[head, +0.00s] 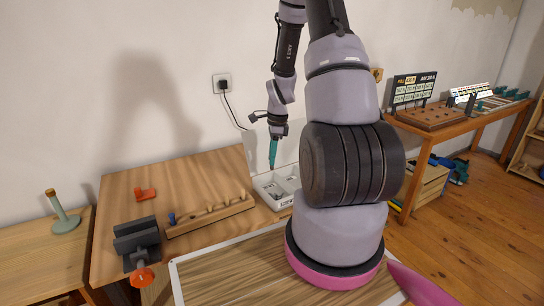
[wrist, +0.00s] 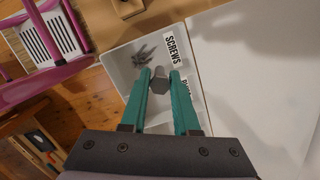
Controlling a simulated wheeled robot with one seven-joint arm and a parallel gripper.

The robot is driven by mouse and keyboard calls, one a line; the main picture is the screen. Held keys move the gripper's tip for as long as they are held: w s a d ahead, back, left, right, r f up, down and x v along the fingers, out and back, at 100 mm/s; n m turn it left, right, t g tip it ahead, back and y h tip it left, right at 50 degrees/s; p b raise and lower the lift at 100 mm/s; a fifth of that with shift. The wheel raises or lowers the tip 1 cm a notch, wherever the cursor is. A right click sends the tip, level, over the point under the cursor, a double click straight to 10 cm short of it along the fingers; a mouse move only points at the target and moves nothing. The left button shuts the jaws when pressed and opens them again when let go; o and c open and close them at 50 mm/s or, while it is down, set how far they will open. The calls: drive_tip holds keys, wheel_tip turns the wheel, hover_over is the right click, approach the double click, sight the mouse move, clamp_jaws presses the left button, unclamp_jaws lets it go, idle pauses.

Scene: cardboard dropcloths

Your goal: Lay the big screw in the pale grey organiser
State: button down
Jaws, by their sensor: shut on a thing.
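The pale grey organiser (head: 270,199) stands at the right end of the wooden workbench, partly hidden behind my arm. In the wrist view the organiser (wrist: 117,74) shows a compartment labelled SCREWS with several small dark screws (wrist: 145,55) in it. A second label lies nearer, partly covered by a finger. My gripper (head: 273,162) points down above the organiser. In the wrist view its teal fingers (wrist: 160,76) are shut on the big screw (wrist: 159,85), whose dark six-sided head shows between the tips. The screw's shank is hidden, and I cannot tell its height above the tray.
A wooden rack with pegs (head: 210,215), a dark vise (head: 137,243) and a red-orange part (head: 145,194) are on the bench left of the organiser. The wall with a socket (head: 222,84) is close behind. A second bench (head: 440,133) stands at the right.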

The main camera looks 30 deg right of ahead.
hover_over(277, 197)
drive_tip(key=w, duration=0.4)
drive_tip(key=shift+s+a+f, duration=0.1)
drive_tip(key=shift+a+f, duration=0.05)
drive_tip(key=shift+f, duration=4.65)
drive_tip(key=shift+s+f+t, duration=0.15)
drive_tip(key=shift+s+t, duration=0.15)
drive_tip(key=shift+t, duration=0.1)
drive_tip(key=shift+s+f+t, duration=0.1)
drive_tip(key=shift+s+t, duration=0.4)
drive_tip(key=shift+t, duration=0.4)
drive_tip(key=shift+s+f+t, duration=0.2)
drive_tip(key=shift+t, duration=0.1)
drive_tip(key=t, duration=0.1)
drive_tip(key=s+t, duration=0.1)
drive_tip(key=t, duration=0.1)
drive_tip(key=shift+s+f+t+y, duration=0.3)
drive_tip(key=shift+t+y, duration=0.1)
drive_tip(key=shift+s+n+t, duration=0.1)
drive_tip(key=shift+n+t, duration=0.2)
drive_tip(key=shift+t, duration=0.2)
